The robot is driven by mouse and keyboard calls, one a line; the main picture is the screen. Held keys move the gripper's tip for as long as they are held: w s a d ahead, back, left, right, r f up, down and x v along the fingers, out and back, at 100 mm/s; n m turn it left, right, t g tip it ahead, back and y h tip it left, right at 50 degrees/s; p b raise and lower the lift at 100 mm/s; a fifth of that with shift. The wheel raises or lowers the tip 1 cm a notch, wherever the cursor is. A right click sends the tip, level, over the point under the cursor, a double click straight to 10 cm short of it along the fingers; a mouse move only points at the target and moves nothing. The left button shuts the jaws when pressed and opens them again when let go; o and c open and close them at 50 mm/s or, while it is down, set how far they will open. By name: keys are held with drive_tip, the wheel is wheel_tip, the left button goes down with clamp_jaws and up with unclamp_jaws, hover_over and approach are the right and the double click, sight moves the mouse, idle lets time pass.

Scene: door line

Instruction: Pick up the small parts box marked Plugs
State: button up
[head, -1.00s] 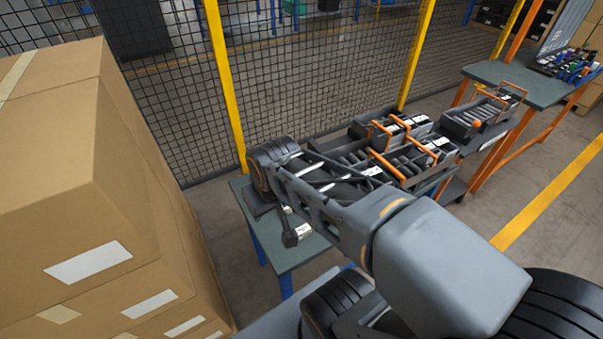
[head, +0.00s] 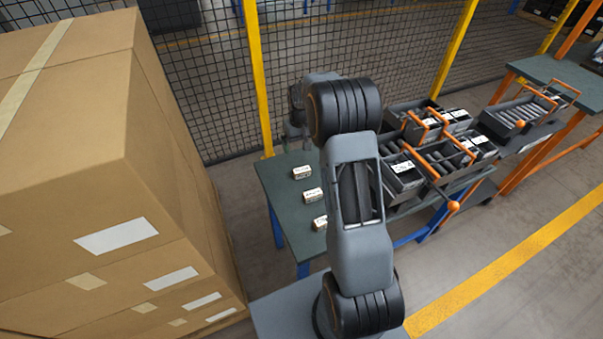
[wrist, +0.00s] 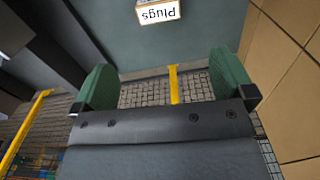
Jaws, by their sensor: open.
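The small parts box marked Plugs (wrist: 158,12) shows at the top edge of the wrist view, its label upside down, on the grey-green table top. My gripper (wrist: 164,84) is open and empty, its two green fingers apart; the box lies beyond the fingertips, not between them. In the head view three small white-labelled boxes stand in a row on the table: a far one (head: 303,172), a middle one (head: 313,195) and a near one (head: 320,222). Their labels are too small to read there. My arm hides most of the gripper in the head view.
Grey trays with orange handles (head: 432,150) stand right of the small boxes. A large stack of cardboard boxes (head: 80,190) rises at the left. A mesh fence with yellow posts (head: 257,80) runs behind the table. A second table (head: 550,82) stands at the right.

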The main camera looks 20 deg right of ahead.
sight(301, 168)
wheel_tip(301, 168, down, 14)
drive_tip(key=shift+r+p, duration=0.25)
drive_tip(key=shift+p, duration=0.4)
drive_tip(key=shift+c, duration=0.4)
drive_tip(key=c, duration=0.9)
drive_tip(key=shift+w+r, duration=0.1)
drive_tip(key=shift+r, duration=0.05)
drive_tip(key=shift+c, duration=0.2)
